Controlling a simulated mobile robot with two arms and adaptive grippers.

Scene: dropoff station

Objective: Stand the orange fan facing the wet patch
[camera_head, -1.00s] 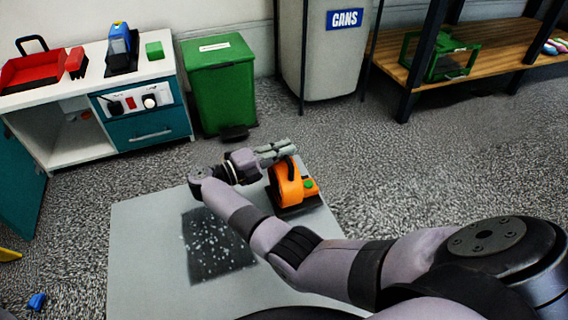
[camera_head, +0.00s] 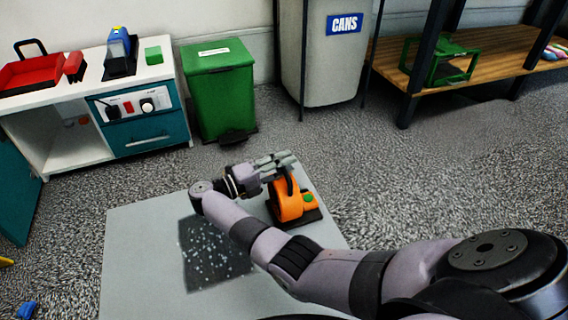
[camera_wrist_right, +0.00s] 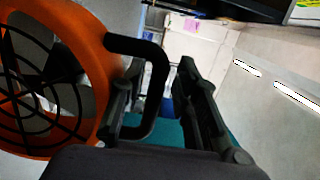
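The orange fan (camera_head: 287,207) stands upright on its dark base at the right edge of a grey mat (camera_head: 135,250). A green spot shows on its side. The wet patch (camera_head: 215,265), dark with pale specks, lies on the mat left of the fan, partly behind my right arm. My right gripper (camera_head: 286,161) is at the top of the fan. In the right wrist view the fan's round grille (camera_wrist_right: 40,85) is at left, and its black handle (camera_wrist_right: 155,85) passes between the spread fingers of the gripper (camera_wrist_right: 162,92), with a gap beside the right finger. My left gripper is not in view.
A green bin (camera_head: 220,95) and a grey CANS bin (camera_head: 322,65) stand behind the mat. A white and teal play kitchen (camera_head: 150,130) is at left, a wooden shelf (camera_head: 490,68) at right. A blue object (camera_head: 28,309) lies at lower left. Carpet right of the mat is clear.

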